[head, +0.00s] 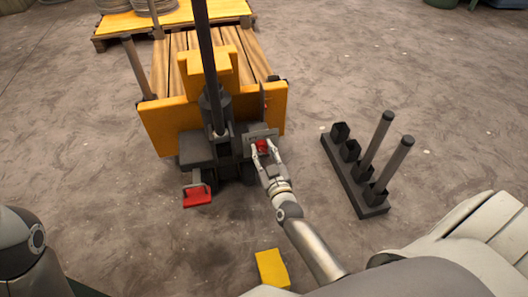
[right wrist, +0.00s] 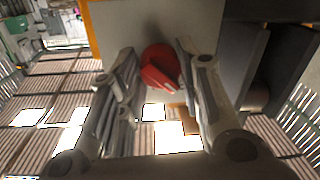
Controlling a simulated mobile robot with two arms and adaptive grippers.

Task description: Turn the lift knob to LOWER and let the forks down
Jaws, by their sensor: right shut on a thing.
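The red lift knob (head: 262,146) sits on the right side of the yellow and dark grey pallet truck (head: 212,107). My right gripper (head: 266,149) is at the knob, with its fingers on both sides of it. In the right wrist view the red knob (right wrist: 160,67) lies between the two fingertips, and the gripper (right wrist: 158,75) is shut on it. The knob's markings cannot be read. The forks are hidden under the wooden slatted load bed. My left gripper is not in view; only part of my left arm shows at the lower left.
A red pedal (head: 198,195) sticks out at the truck's lower left. A dark rack with upright posts (head: 356,176) stands on the floor to the right. A yellow block (head: 272,269) lies in front. A yellow-topped pallet (head: 150,18) is behind. The floor between is clear.

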